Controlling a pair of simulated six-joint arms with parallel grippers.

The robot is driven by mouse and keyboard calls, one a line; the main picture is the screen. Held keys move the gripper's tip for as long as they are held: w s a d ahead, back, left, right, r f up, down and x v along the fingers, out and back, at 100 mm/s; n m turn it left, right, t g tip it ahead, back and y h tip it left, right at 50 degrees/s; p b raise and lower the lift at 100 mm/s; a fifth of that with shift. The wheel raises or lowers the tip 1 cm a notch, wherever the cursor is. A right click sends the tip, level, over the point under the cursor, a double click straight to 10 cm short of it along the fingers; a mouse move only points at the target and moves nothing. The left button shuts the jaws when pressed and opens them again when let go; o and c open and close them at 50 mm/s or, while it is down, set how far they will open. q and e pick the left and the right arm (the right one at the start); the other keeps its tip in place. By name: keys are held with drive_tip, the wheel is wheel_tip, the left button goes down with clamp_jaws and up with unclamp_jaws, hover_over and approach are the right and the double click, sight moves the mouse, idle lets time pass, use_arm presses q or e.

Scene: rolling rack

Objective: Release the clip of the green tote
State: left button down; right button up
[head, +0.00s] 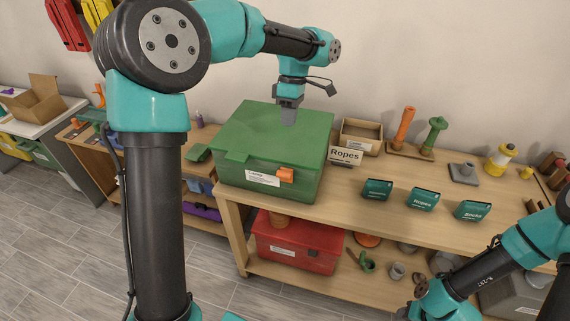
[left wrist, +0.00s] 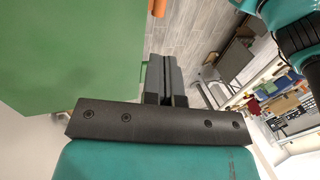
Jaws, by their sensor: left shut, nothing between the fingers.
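The green tote (head: 232,179) stands at the left end of the rack's top board, with its green lid (head: 262,128) on. An orange clip (head: 285,175) sits on its front, right of a white label; I cannot tell whether the clip is fastened. My left gripper (head: 289,118) is shut and empty, pointing down over the back right part of the lid; I cannot tell if it touches. In the left wrist view its fingers (left wrist: 160,80) are together, beside the green lid (left wrist: 70,50). My right arm shows at lower right, its gripper out of view.
A red tote (head: 293,252) is on the shelf below. Right of the green tote are a "Ropes" sign (head: 345,155), a wooden box (head: 361,135) and several small dark green labelled pieces (head: 423,200). The board's front edge beside the tote is clear.

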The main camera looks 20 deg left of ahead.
sight(284, 172)
use_arm(q)
drive_tip(key=shift+f, duration=0.15)
drive_tip(key=x, duration=1.4)
drive_tip(key=shift+d, duration=0.15)
